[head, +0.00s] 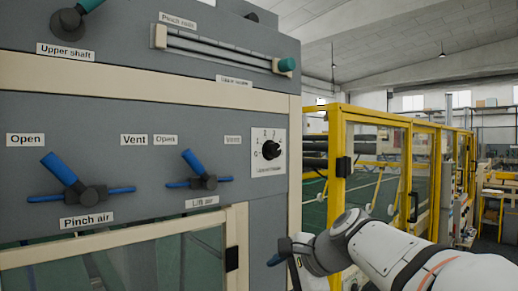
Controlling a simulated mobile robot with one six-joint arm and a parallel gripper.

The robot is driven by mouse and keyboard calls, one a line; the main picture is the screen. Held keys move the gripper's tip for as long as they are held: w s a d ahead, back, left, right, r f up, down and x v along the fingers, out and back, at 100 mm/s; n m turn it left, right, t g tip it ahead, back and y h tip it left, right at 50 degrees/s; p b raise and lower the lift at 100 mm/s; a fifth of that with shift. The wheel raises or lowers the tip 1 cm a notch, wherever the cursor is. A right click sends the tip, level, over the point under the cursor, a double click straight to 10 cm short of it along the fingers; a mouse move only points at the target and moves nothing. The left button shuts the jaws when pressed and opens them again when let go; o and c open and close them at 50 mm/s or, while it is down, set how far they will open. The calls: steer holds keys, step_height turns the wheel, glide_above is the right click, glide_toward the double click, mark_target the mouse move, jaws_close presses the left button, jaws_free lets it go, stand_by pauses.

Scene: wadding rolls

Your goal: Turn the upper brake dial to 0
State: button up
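The brake dial (271,150) is a black round knob on a white square plate at the right end of the grey machine panel. Small numbers are set around its left and top side, with 0 at the lower left. The label under it is too small to read, and I cannot tell for certain which number the knob points to. My gripper (277,258) is at the end of the white arm, in the lower middle of the view. It is below the dial and apart from it. Its fingers are small and dark, so their opening does not show clearly.
Left of the dial are two blue-handled valves, Lift air (205,182) and Pinch air (77,190). A green-tipped pinch rod (225,50) is above. A cream-framed window (235,240) is below. A yellow guard fence (338,160) runs behind my arm to the right.

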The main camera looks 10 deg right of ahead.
steer(key=w+d+r+m+t+y+p, duration=0.1)
steer(key=w+d+r+m+t, duration=0.2)
steer(key=r, duration=0.4)
steer(key=w+d+r+m+t+y+p, duration=0.1)
steer(key=w+r+m, duration=0.2)
steer(key=w+r, duration=0.3)
steer(key=m+t+y+p, duration=0.1)
steer(key=m+t+y, duration=0.1)
steer(key=m+t, duration=0.15)
glide_toward(277, 151)
steer(key=w, duration=0.2)
steer(key=shift+m+g, duration=0.35)
steer(key=x, duration=0.2)
steer(key=p+x, duration=0.1)
steer(key=x, duration=0.1)
steer(key=p+x, duration=0.1)
steer(key=x, duration=0.2)
steer(key=shift+s+a+r, duration=0.15)
steer(key=shift+a+r, duration=0.15)
steer(key=shift+a, duration=0.15)
steer(key=shift+c, duration=0.2)
